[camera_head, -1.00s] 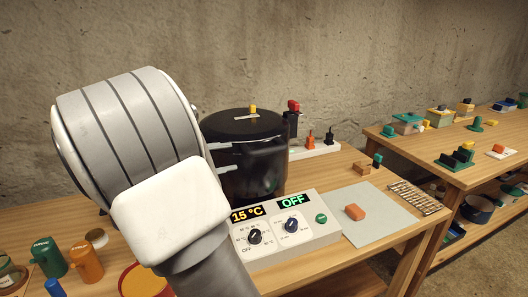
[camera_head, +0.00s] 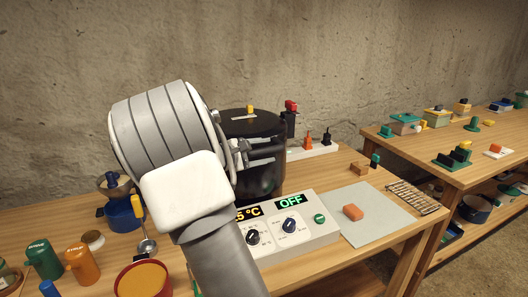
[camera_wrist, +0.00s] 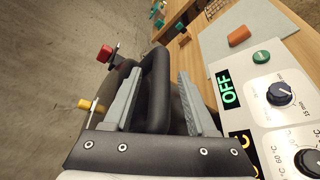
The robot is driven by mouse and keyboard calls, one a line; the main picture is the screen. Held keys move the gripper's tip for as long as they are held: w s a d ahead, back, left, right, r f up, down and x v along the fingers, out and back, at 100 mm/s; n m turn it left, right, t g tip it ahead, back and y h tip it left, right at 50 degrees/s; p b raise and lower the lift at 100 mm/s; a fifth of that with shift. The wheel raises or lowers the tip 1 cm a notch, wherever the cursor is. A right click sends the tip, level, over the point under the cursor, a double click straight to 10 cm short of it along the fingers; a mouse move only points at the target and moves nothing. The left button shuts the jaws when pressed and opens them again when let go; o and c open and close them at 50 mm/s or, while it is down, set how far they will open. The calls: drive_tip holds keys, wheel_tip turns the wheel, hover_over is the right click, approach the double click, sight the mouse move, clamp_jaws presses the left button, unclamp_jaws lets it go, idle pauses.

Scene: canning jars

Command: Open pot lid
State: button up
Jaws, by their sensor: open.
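A large black pot (camera_head: 262,180) stands on the wooden table, with its dark lid (camera_head: 240,122) on top and a small yellow knob (camera_head: 250,107) on the lid. The yellow piece also shows at the left in the wrist view (camera_wrist: 88,104). My gripper (camera_head: 284,148) is open in front of the pot's upper side, just below the lid's rim. In the wrist view, a black loop handle (camera_wrist: 156,62) lies between my open fingers (camera_wrist: 160,76), with a gap visible on the right. My arm hides the pot's left part.
A control box (camera_head: 290,225) reading OFF stands right in front of the pot. A red-topped black object (camera_head: 290,118) and a white strip (camera_head: 315,150) are behind. A grey mat (camera_head: 380,212) holds an orange block (camera_head: 352,212). A blue pot with a funnel (camera_head: 122,212) stands left.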

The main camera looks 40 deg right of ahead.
clamp_jaws()
idle(1.4)
